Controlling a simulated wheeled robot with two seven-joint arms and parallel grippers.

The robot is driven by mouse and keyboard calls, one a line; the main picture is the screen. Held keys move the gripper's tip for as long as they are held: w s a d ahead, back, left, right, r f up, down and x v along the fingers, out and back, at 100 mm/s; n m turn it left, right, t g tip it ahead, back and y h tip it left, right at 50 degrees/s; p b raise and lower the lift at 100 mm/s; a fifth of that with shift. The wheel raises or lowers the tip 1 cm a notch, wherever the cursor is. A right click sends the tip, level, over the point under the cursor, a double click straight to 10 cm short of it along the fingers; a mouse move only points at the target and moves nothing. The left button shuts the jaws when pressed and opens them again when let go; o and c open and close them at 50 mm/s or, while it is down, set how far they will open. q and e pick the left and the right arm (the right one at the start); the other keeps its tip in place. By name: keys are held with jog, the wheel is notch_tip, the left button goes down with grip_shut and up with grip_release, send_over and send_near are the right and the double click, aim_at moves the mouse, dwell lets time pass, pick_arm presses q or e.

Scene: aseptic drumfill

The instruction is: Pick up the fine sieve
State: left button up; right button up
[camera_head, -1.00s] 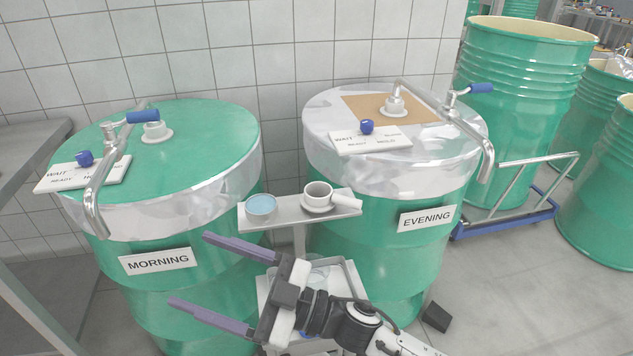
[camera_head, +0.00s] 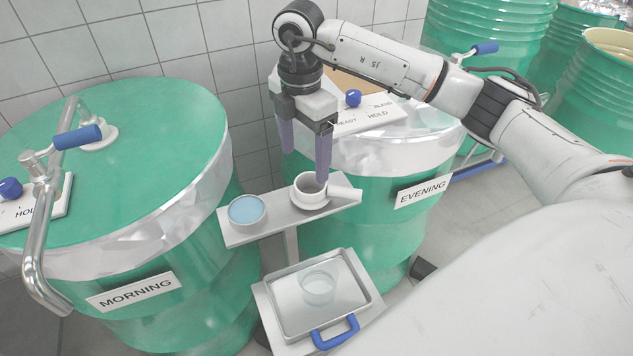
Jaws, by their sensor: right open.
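A small white shelf (camera_head: 240,234) between the two drums holds a round white-rimmed dish with a pale blue face (camera_head: 247,209) at its left. A white cup-like piece (camera_head: 307,187) with a dark opening stands on a round base at its right. I cannot tell for sure which of these is the fine sieve. My right gripper (camera_head: 305,166) is open and empty and points down over the cup-like piece. Its right fingertip overlaps the cup's rim in the picture; contact cannot be told. My left gripper is not in view.
The MORNING drum (camera_head: 172,265) stands left and the EVENING drum (camera_head: 350,240) right, close around the shelf. Below the shelf, a metal tray (camera_head: 290,317) with a blue handle (camera_head: 335,332) holds a clear beaker (camera_head: 318,288). My right arm covers much of the right side.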

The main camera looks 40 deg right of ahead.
aim_at(309, 182)
jog(key=f, duration=0.7)
jog(key=shift+s+d+f+p, duration=0.15)
jog(key=shift+s+f+p, duration=0.2)
jog(key=shift+s, duration=0.05)
jog(key=shift+c, duration=0.4)
jog(key=c, duration=0.7)
